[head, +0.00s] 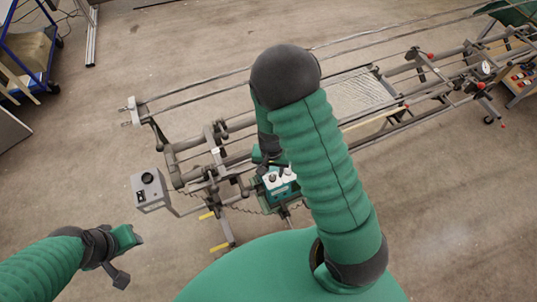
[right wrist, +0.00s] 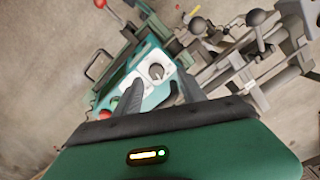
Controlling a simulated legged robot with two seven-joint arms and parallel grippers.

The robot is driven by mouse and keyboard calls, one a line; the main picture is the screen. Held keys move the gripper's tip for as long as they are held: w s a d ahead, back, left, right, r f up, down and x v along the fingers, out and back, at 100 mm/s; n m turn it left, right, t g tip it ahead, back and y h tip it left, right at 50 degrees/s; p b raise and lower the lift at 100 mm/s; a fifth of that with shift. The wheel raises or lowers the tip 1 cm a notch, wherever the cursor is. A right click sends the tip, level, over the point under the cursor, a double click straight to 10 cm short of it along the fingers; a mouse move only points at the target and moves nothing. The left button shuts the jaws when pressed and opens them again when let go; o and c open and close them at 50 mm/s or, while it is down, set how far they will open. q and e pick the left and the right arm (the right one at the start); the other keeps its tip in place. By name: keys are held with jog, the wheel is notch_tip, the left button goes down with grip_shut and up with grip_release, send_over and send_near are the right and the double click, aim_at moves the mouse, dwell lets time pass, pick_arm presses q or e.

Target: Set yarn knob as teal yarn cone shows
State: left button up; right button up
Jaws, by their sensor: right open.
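A teal control box (head: 279,188) with a white top panel and small round knobs sits at the loom's near side in the head view. In the right wrist view the box's white panel (right wrist: 138,70) carries a round knob (right wrist: 156,71) with a pointer mark. My right gripper (right wrist: 158,84) is open, its dark fingers reaching over the panel near this knob, with nothing visible between them. I cannot make out a teal yarn cone.
A grey box with a black dial (head: 148,190) stands left of the teal box. The loom frame (head: 205,97) with rods and levers runs to the upper right. A blue cart (head: 38,62) is at upper left. The floor (head: 465,215) at right is clear.

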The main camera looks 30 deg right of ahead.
notch_tip(320, 180, up, 6)
notch_tip(320, 180, up, 6)
jog(key=r+n+b, duration=0.1)
jog(key=n+b, duration=0.1)
jog(key=n, duration=0.8)
send_over(273, 177)
notch_tip(273, 177, down, 17)
jog(key=shift+w+r+p, duration=0.1)
jog(key=shift+r+p, duration=0.05)
jog(key=shift+p, duration=0.85)
pick_arm(q)
jog(key=shift+s+d, duration=0.2)
